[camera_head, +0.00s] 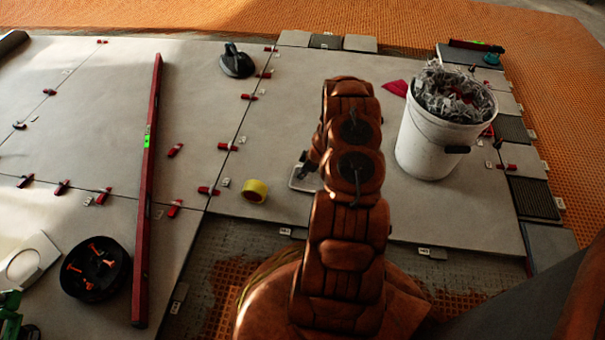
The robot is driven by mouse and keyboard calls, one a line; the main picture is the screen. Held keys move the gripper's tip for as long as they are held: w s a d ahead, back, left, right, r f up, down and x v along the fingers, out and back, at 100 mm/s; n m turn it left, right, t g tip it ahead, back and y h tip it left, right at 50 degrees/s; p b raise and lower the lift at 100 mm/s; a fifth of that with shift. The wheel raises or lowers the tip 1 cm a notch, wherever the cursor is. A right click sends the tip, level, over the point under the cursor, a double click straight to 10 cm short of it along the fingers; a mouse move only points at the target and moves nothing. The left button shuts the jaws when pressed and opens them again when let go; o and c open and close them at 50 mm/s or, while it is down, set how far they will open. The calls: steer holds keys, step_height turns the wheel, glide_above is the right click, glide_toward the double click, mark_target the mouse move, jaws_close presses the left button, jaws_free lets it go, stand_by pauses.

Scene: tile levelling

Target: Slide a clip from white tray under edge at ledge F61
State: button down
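My brown padded arm reaches forward over the large grey tiles. My gripper (304,166) is at its far end, left of the arm and mostly hidden by it. I cannot tell whether it is open or holds a clip. A small pale tray-like shape (293,184) lies directly under it, partly covered; its contents do not show. Small tags sit along the near tile edge, such as one tag (432,253) right of my arm and another tag (285,231) left of it. Their lettering is too small to read, so I cannot tell which is ledge F61.
A white bucket (428,148) of grey scraps stands right of my arm. A yellow tape roll (254,191), a long red level (148,190), a black bowl (96,270) with orange pieces and a black suction cup (237,63) stand left. Red clips dot the seams.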

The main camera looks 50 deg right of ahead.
steer(key=c, duration=1.3)
jaws_free()
steer(key=shift+f+b, duration=0.2)
steer(key=shift+b, duration=0.3)
